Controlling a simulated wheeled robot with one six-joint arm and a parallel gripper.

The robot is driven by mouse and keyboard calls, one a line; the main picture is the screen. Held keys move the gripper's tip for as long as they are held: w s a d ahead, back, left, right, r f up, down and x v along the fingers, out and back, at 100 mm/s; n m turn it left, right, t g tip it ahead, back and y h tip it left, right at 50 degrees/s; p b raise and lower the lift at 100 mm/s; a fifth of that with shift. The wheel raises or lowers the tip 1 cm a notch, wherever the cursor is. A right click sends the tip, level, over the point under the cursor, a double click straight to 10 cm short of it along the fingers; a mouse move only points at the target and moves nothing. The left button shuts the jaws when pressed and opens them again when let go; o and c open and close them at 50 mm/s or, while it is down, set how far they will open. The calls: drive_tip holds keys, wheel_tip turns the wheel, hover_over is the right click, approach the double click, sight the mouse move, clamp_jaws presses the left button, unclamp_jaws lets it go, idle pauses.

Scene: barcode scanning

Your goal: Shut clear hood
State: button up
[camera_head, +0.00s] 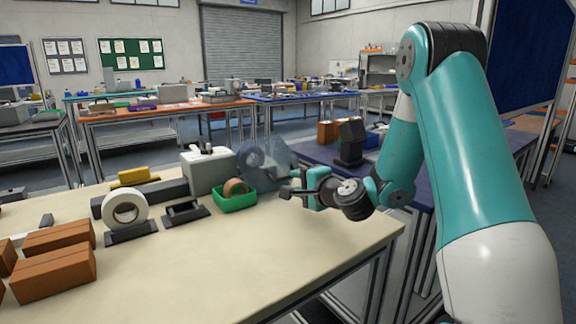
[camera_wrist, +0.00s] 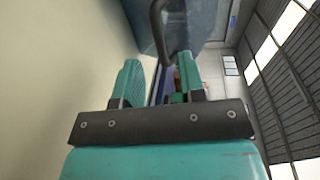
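The clear hood (camera_head: 264,164) is a see-through panel standing out from the right side of a grey-white box (camera_head: 208,172) on the cream table, so it appears open. In the wrist view a blue-grey surface (camera_wrist: 195,22), probably the hood, fills the top middle, with a dark curved bar (camera_wrist: 157,30) like a handle in front of it. My gripper (camera_head: 290,183) is beside the hood's right edge, low over the table. In the wrist view its two teal fingers (camera_wrist: 158,75) are apart, with the bar's end near the gap; I cannot tell whether they touch it.
A green tray (camera_head: 234,202) with a brown tape roll (camera_head: 236,187) stands just left of my gripper. A white roll (camera_head: 125,207), a dark stand (camera_head: 184,211) and brown boxes (camera_head: 54,272) are farther left. The table front (camera_head: 250,270) is clear.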

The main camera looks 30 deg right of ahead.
sight(287, 178)
drive_tip(key=w+p, duration=0.2)
drive_tip(key=w, duration=0.2)
drive_tip(key=shift+a+f, duration=0.1)
drive_tip(key=shift+f, duration=0.05)
drive_tip(key=shift+w+f+p, duration=0.25)
drive_tip(key=shift+w+p, duration=0.05)
drive_tip(key=shift+w, duration=0.25)
clamp_jaws()
